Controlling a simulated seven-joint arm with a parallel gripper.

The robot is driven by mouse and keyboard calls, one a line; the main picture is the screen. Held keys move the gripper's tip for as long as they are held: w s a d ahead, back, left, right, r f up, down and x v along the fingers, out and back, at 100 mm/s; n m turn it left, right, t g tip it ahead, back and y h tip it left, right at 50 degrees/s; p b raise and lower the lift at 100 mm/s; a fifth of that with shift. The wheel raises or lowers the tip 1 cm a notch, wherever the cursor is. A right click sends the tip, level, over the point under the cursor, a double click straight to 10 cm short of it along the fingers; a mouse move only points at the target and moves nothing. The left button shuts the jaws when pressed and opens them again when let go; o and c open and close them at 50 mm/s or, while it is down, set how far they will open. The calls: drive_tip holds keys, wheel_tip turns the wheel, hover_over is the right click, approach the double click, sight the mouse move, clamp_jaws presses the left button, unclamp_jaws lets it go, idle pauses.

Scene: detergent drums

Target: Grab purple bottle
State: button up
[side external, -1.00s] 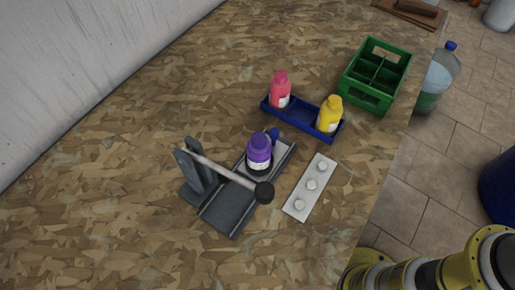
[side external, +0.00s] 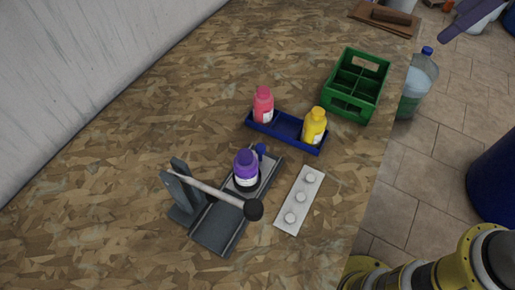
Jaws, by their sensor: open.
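The purple bottle (side external: 246,163) stands upright, with a purple cap, a white label and a dark lower part. It is on the upper end of a grey metal fixture (side external: 222,228) on the wooden worktop. A pale rod with a black ball end (side external: 253,210) crosses the fixture just in front of the bottle. A small blue piece (side external: 261,150) is right behind the bottle. I cannot make out my gripper in this view. Nothing touches the bottle from above.
A blue tray (side external: 288,126) holds a pink bottle (side external: 263,104) and a yellow bottle (side external: 314,126). A green crate (side external: 345,108) stands behind. A pale plate with round knobs (side external: 300,199) lies right of the fixture. An unclear purple-grey shape (side external: 474,18) shows top right. The worktop's left is clear.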

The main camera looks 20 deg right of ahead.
drive_tip(key=w+a+f+n+g, duration=0.25)
drive_tip(key=w+a, duration=0.45)
drive_tip(key=a, duration=0.5)
drive_tip(key=n+g+h, duration=0.1)
drive_tip(key=n+g, duration=0.1)
drive_tip(key=n, duration=0.4)
hover_over(246, 156)
drive_tip(key=shift+m, duration=0.25)
wheel_tip(246, 156, down, 19)
drive_tip(key=shift+a+f, duration=0.1)
wheel_tip(246, 156, down, 7)
drive_tip(key=shift+r, duration=0.15)
drive_tip(key=shift+w+f, duration=0.15)
drive_tip(key=shift+f, duration=1.5)
drive_tip(key=shift+w+f, duration=0.1)
drive_tip(key=shift+f, duration=1.55)
drive_tip(key=shift+c, duration=0.3)
